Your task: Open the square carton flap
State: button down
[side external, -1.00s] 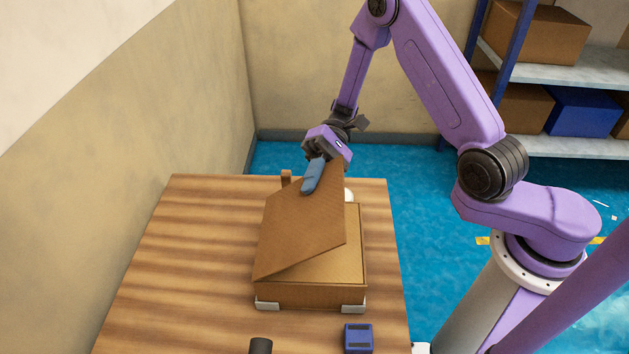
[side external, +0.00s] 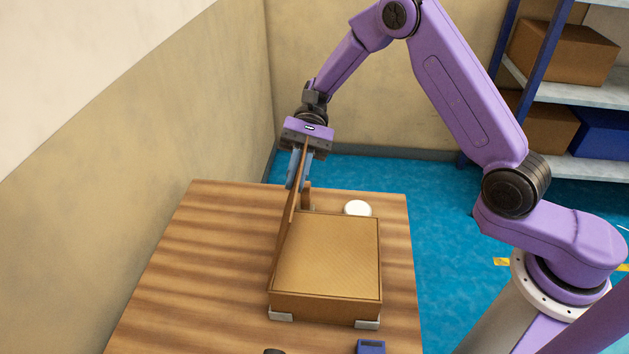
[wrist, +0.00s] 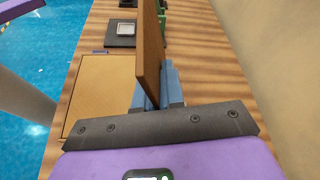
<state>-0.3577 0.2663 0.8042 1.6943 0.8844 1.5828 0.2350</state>
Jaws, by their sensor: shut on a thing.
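The square carton (side external: 328,262) sits on the wooden table, and its flat inner surface is exposed. It also shows in the wrist view (wrist: 100,92). The carton flap (side external: 287,235) stands nearly upright along the carton's left side in the side view. In the wrist view the flap (wrist: 150,50) is seen almost edge-on. My gripper (side external: 298,172) is shut on the flap's far end, with one blue finger on each face. The blue fingers also show in the wrist view (wrist: 158,90).
The wooden table (side external: 190,270) has free room left of the carton. A white round thing (side external: 357,208) and a small brown post (side external: 306,195) stand behind the carton. A blue block (side external: 370,347) is at the front. Pale brackets (side external: 281,316) sit at the carton's front corners.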

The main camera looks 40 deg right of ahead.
jog(key=shift+w+a+r+m+g+h, duration=0.1)
jog(key=shift+w+a+m+g+h, duration=0.3)
jog(key=shift+w+a+m, duration=0.5)
jog(key=shift+w+a+r+m+g+h, duration=0.1)
jog(key=shift+w+a+m+g+h, duration=0.3)
jog(key=shift+w+a+m, duration=0.5)
jog(key=shift+w+a, duration=0.1)
jog(key=shift+w, duration=0.15)
jog(key=c, duration=1.3)
grip_release()
jog(key=shift+f, duration=0.1)
jog(key=shift+v, duration=3.75)
